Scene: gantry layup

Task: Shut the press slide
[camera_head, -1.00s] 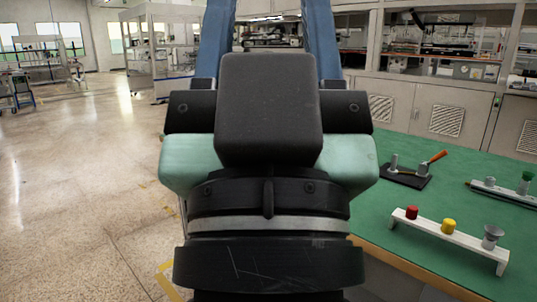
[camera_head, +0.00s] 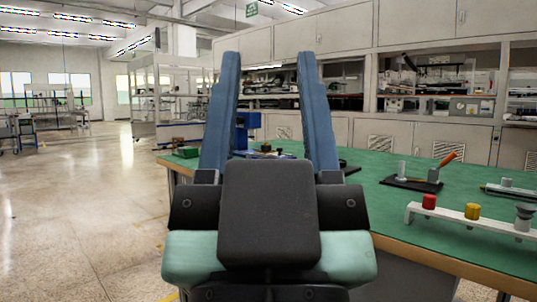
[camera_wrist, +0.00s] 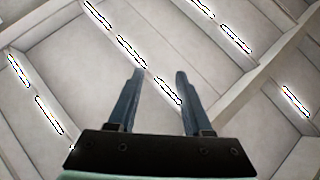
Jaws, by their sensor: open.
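My gripper (camera_head: 268,57) points up and away in the head view, with its two blue fingers wide apart and nothing between them. In the wrist view my gripper (camera_wrist: 159,72) is open against the ceiling. I cannot make out for certain which thing is the press slide. A black-based device (camera_head: 411,184) with an orange handle (camera_head: 448,158) lies on the green table, right of my gripper. A grey rail-like part (camera_head: 510,190) is cut off by the right edge. A blue block-like thing (camera_head: 242,130) stands behind the left finger, partly hidden.
The green table (camera_head: 385,215) has a wooden front edge. A white rack (camera_head: 464,221) with red and yellow knobs stands near that edge. A green box (camera_head: 187,152) lies at the table's left end. Cabinets (camera_head: 400,138) line the back. Open floor (camera_head: 85,215) is at left.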

